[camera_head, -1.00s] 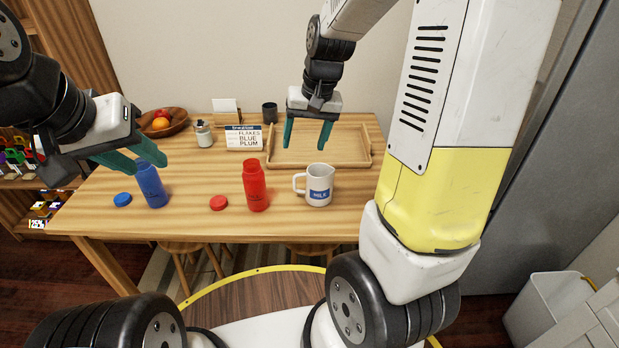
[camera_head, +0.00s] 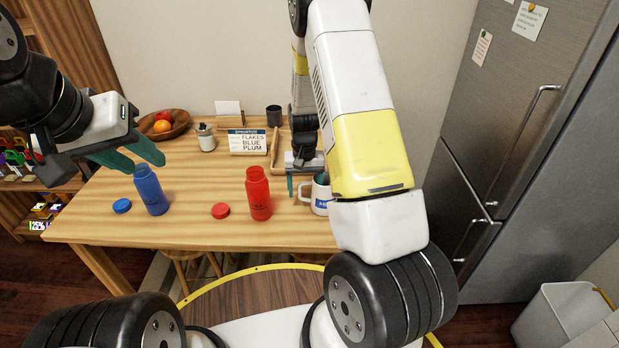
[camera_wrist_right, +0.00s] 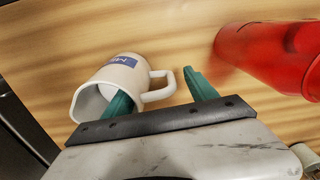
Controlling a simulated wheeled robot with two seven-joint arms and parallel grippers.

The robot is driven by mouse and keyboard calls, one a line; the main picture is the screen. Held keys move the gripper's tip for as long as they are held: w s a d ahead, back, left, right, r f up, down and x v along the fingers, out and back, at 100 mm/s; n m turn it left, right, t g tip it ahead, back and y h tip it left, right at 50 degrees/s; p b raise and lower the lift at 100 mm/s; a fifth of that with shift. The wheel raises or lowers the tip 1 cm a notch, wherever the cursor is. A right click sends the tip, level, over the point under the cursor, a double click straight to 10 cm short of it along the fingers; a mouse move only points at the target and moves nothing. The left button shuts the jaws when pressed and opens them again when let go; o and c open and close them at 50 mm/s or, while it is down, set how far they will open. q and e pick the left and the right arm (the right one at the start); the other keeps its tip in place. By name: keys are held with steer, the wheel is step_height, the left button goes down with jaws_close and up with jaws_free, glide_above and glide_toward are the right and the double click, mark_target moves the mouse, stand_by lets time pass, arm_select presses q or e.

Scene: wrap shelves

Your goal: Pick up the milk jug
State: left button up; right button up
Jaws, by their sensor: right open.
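The white milk jug (camera_head: 321,203) with a blue label stands near the table's front edge, partly hidden by my right arm in the head view. It also shows in the right wrist view (camera_wrist_right: 104,78), with its handle (camera_wrist_right: 167,88) toward the red bottle. My right gripper (camera_head: 305,184) is open at the jug, also seen in the right wrist view (camera_wrist_right: 163,97). One finger is at the jug's mouth, the other beyond the handle, so the handle lies between them. Contact cannot be told. My left gripper (camera_head: 147,166) is open and empty near the blue bottle.
A red bottle (camera_head: 258,195) stands left of the jug, close to the outer finger, with a red cap (camera_head: 221,211). A blue bottle (camera_head: 151,190) and blue cap (camera_head: 122,206) are further left. A wooden tray (camera_head: 276,148), sign (camera_head: 247,142) and fruit bowl (camera_head: 180,124) are behind.

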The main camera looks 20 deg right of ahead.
steer(key=shift+f, duration=1.5)
jaws_close()
